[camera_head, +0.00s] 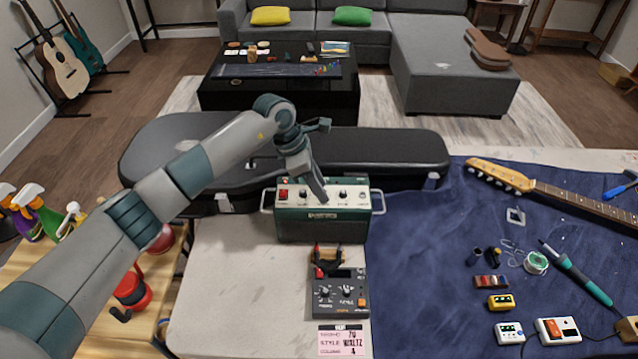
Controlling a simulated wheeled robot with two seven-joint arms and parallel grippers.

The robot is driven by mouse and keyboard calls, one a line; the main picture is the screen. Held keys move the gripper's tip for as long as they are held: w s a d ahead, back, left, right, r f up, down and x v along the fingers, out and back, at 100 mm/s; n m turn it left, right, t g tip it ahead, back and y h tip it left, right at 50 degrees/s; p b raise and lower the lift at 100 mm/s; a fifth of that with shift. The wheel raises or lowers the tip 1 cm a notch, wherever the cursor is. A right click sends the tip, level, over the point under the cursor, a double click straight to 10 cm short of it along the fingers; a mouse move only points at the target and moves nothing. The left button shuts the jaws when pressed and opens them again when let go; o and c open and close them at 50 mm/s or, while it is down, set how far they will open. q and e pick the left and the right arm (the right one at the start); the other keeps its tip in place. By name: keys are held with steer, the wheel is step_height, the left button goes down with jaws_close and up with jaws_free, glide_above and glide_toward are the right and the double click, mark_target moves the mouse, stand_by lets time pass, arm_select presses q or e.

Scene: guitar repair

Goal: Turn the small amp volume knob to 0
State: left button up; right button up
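The small amp (322,222) is a dark green box with a pale control panel on its upper front and a metal handle at each side. Its panel has a red switch at the left and several small dark knobs. My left gripper (321,193) reaches down over the amp from behind, its tip in front of the middle of the panel. I cannot tell whether it touches a knob, and it hides part of the panel. The fingers overlap in this view, so their opening is unclear. The knob labels are too small to read. My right gripper is out of view.
A black guitar case (400,152) lies behind the amp. A dark pedal-like device (340,297) and a pink label card (341,341) lie in front of it. A blue cloth (420,290) at the right carries a guitar neck (560,193), a soldering iron (580,275) and small pedals.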

arm_select(q)
jaws_close()
steer(key=shift+n, duration=0.3)
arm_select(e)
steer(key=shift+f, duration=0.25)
